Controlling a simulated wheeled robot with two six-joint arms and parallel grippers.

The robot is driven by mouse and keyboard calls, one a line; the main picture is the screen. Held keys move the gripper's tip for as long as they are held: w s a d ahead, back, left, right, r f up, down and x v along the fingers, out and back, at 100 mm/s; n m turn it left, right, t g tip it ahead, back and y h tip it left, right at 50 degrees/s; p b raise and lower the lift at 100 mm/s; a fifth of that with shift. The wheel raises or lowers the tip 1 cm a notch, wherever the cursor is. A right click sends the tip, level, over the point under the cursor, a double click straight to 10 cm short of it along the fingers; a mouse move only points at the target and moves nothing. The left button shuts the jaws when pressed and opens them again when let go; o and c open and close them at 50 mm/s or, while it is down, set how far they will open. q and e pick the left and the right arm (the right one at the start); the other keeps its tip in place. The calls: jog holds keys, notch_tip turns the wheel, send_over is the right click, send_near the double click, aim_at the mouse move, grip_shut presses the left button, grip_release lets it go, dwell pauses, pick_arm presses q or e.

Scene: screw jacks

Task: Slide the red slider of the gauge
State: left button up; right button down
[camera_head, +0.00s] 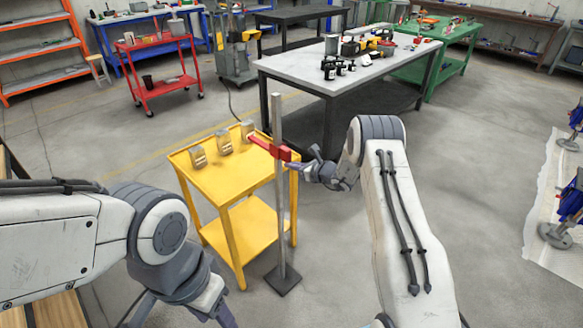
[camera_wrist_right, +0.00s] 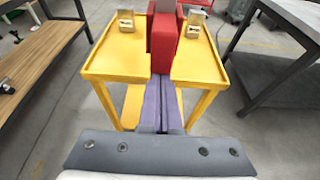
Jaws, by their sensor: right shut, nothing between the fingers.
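The gauge is an upright grey post (camera_head: 280,212) on a dark square base (camera_head: 283,279), in front of the yellow cart. Its red slider (camera_head: 281,152) sits on the upper part of the post, with a red arm reaching left over the cart. My right gripper (camera_head: 293,166) is shut and empty, at the slider's right side. In the right wrist view, its closed purple fingers (camera_wrist_right: 163,82) point at the red slider (camera_wrist_right: 163,46), and I cannot tell whether they touch it. My left gripper (camera_head: 195,308) is low at the bottom edge, partly cut off, away from the gauge.
The yellow cart (camera_head: 212,179) carries several small metal blocks (camera_head: 224,142) on top, near the slider's arm. A grey-topped workbench (camera_head: 320,73) stands behind to the right. Open floor lies right of my right arm.

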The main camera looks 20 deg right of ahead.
notch_tip(320, 180, up, 15)
jog(key=p, duration=0.2)
dwell(0.4)
notch_tip(320, 180, down, 5)
jog(key=b, duration=0.6)
jog(key=r+v, duration=0.1)
jog(key=v, duration=0.9)
jog(key=s+a+r+n+g+y, duration=0.1)
jog(key=s+a+n+g, duration=0.2)
jog(key=a, duration=0.4)
jog(key=s+a+r+n+g+y, duration=0.1)
jog(key=s+a+n+y, duration=0.1)
jog(key=s+a+n, duration=0.35)
jog(key=s+a+n+g+h, duration=0.1)
jog(key=s+a+n+g, duration=0.7)
jog(key=s+a, duration=0.5)
jog(key=s+d+n+h+p, duration=0.1)
jog(key=s+n+h, duration=0.3)
jog(key=s+n, duration=0.6)
jog(key=s+d+f+n+h, duration=0.1)
jog(key=s+d+n+h, duration=0.2)
jog(key=s+n, duration=0.8)
jog(key=shift+s+d+f+h+p, duration=0.25)
jog(key=shift+s+h+p, duration=0.15)
jog(key=shift+s+h, duration=0.1)
